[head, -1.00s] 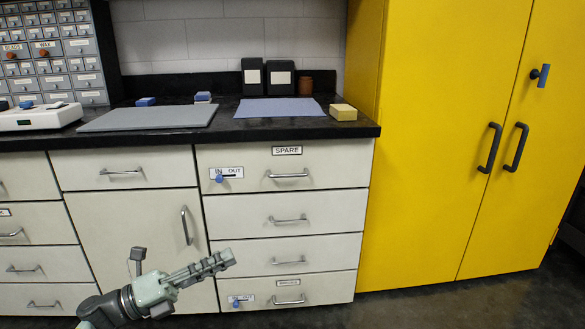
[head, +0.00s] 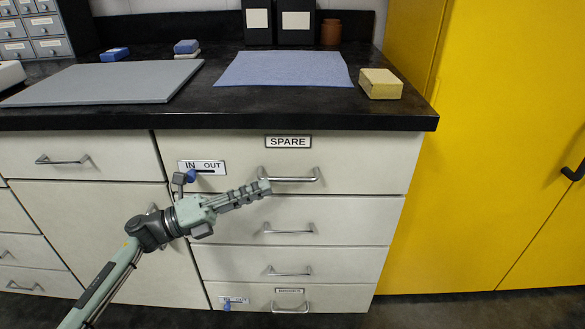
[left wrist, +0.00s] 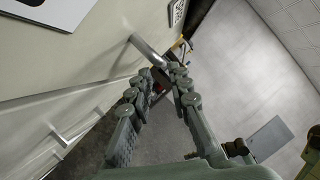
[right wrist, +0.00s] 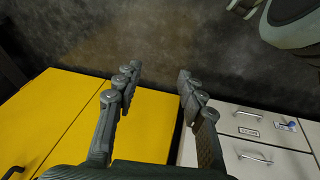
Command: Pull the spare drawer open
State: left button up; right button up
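The spare drawer (head: 340,160) is the top drawer of the right-hand stack in the head view, under a SPARE label (head: 288,142). It is shut flush with the cabinet. Its metal bar handle (head: 300,179) also shows in the left wrist view (left wrist: 148,50). My left gripper (head: 264,187) is at the left end of this handle. Its fingers (left wrist: 161,74) are apart, with the handle's end close to the fingertips; contact cannot be told. My right gripper (right wrist: 158,72) is open and empty, seen only in the right wrist view.
An IN/OUT plate (head: 208,167) with a blue knob (head: 191,175) sits left of the handle, close to my left wrist. The black counter (head: 210,113) overhangs above, holding a blue mat (head: 285,70) and a yellow block (head: 380,84). A yellow cabinet (head: 470,200) stands on the right.

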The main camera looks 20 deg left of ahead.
aim_at(288, 179)
pick_arm(q)
jog(key=p+x, duration=0.1)
jog(key=x, duration=0.4)
jog(key=shift+d+r, duration=0.15)
jog(key=shift+d, duration=0.05)
jog(key=shift+w+d, duration=0.45)
jog(key=shift+d, duration=0.05)
pick_arm(e)
jog(key=shift+x, duration=1.2)
jog(key=shift+s+a, duration=0.1)
jog(key=shift+a, duration=0.15)
pick_arm(q)
grip_shut()
